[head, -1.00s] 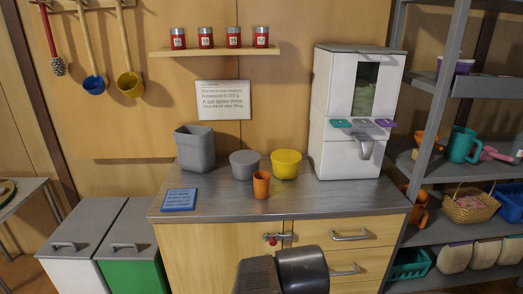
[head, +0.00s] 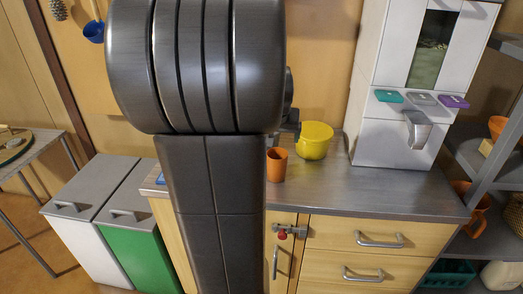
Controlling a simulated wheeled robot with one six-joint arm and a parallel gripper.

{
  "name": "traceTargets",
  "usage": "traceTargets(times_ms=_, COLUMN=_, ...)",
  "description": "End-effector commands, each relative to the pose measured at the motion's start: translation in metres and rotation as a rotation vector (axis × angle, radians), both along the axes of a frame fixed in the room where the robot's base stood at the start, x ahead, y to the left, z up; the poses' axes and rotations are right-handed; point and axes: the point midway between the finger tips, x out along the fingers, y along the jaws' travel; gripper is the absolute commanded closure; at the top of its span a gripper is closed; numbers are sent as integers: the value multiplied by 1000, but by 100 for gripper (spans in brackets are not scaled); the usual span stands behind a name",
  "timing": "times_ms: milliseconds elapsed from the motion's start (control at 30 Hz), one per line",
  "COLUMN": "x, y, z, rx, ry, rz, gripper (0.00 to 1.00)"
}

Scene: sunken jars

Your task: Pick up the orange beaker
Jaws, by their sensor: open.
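My gripper (head: 294,128) is mostly hidden behind my arm. Only a small dark part of it shows, above and slightly right of the beaker in the picture. It appears apart from the beaker, and I see nothing held.
A yellow tub (head: 315,142) stands behind and right of the beaker. A white dispenser machine (head: 400,110) stands further right, beside a shelf rack (head: 480,165). Two bins, one white (head: 85,225) and one green (head: 135,250), stand left of the cabinet. My arm hides the counter's left part.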

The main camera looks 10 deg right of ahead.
Motion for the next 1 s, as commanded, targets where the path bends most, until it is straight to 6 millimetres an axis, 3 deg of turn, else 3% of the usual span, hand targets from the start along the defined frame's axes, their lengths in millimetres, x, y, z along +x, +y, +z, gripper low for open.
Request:
traceTargets(times_ms=400, x=32, y=-10, z=-57, rx=1, ry=2, rz=-3, gripper=12)
traceTargets(times_ms=767, x=43, y=-13, z=-81, rx=1, ry=1, rz=-2, gripper=12)
traceTargets(times_ms=1000, x=54, y=-16, z=-111, rx=-1, ry=1, rz=0, gripper=12)
